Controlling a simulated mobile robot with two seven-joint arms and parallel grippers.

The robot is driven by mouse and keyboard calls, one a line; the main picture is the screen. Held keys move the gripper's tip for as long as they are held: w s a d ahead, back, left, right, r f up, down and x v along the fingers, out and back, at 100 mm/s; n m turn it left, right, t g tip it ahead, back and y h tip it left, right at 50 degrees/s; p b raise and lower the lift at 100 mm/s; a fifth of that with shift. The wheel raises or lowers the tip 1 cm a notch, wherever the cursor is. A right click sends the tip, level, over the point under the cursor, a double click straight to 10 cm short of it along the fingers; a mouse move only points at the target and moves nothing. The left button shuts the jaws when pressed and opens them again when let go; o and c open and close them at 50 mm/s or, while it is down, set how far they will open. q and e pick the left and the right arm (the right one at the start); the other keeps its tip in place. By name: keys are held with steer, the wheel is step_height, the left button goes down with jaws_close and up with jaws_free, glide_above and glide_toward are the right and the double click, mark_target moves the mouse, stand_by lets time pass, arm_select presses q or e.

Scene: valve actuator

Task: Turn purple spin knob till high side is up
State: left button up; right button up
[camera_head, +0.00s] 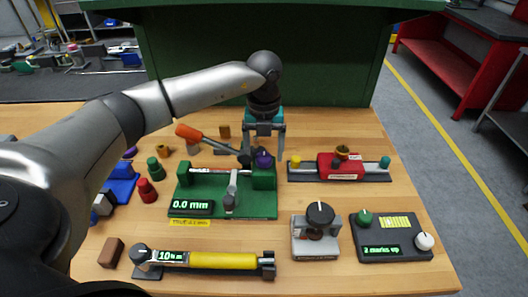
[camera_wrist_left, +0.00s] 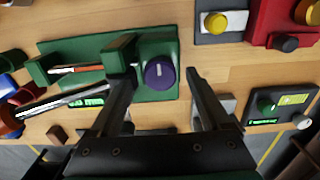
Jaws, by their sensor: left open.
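The purple spin knob (camera_head: 264,159) is at the right end of the green fixture (camera_head: 252,206), which has an orange-handled lever (camera_head: 203,138). The knob also shows in the left wrist view (camera_wrist_left: 159,74), with a light mark on its face. My left gripper (camera_head: 264,140) comes down from above, just at the knob. In the left wrist view its two fingers (camera_wrist_left: 158,76) are spread on either side of the knob, with a clear gap on the right. The left finger overlaps the fixture near the knob. Whether a finger touches it I cannot tell. My right gripper is not in view.
A red device on a grey rail (camera_head: 302,173) stands to the right. A grey base with a black knob (camera_head: 320,213) and a dark panel with a green and a white knob (camera_head: 394,252) are nearer. A yellow-handled tool (camera_head: 222,260) lies in front. Small coloured parts crowd the left.

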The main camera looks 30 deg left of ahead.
arm_select(q)
steer(key=shift+f, duration=0.15)
steer(key=shift+c, duration=0.3)
jaws_close()
stand_by(0.3)
